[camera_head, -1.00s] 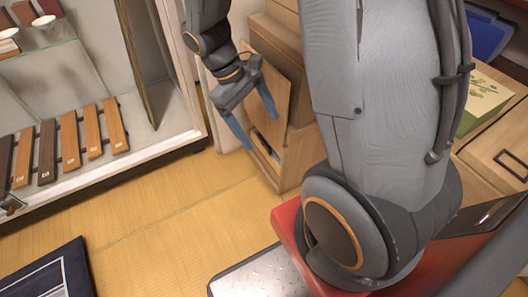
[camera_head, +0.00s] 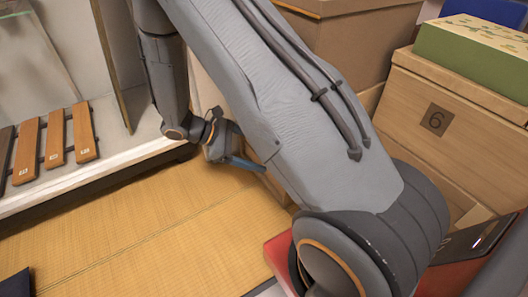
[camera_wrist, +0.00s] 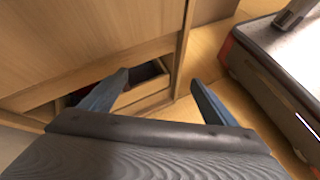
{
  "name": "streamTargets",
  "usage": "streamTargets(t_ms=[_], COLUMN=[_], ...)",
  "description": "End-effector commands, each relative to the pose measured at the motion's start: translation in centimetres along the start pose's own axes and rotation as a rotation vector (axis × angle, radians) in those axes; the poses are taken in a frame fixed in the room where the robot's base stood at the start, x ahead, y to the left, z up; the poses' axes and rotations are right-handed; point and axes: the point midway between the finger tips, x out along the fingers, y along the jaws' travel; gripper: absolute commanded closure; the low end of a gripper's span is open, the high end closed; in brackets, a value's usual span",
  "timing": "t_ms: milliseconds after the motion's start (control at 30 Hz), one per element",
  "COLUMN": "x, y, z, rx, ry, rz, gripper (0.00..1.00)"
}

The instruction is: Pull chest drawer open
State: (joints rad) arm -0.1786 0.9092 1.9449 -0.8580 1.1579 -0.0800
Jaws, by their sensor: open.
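The wooden chest (camera_wrist: 90,40) fills the upper left of the wrist view. Its low drawer (camera_wrist: 147,103) stands partly open, with a dark interior and something red inside at the left. My gripper (camera_wrist: 160,78) is open and empty, and in the picture the drawer's right end lies between its two blue fingers. The left finger overlaps the drawer opening; the right finger shows over the floor to the right. I cannot tell whether either touches. In the head view my gripper (camera_head: 245,163) is low by the chest, partly hidden, and my arm covers most of the chest.
A shelf unit (camera_head: 110,150) with several wooden tags (camera_head: 54,138) stands at the left. Tatami floor (camera_head: 150,230) is clear in front of it. A large brown box (camera_head: 350,45) stands at the back.

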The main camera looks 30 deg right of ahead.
Motion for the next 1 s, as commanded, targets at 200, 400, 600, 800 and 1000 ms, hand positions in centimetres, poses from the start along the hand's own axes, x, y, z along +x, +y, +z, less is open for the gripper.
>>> streamTargets(t_ms=[200,400,600,800,1000], x=[1.7,2.5,2.6,3.1,5.3], y=[2.6,4.9,6.0,6.7,8.1], z=[-2.8,-6.0,-8.5,-8.9,-7.8], rx=[-0.133,-0.236,-0.291,-0.303,-0.303], ry=[-0.198,-0.383,-0.506,-0.541,-0.541], rz=[0.155,0.321,0.447,0.482,0.479], gripper=[0.19,0.19,0.19,0.19,0.19])
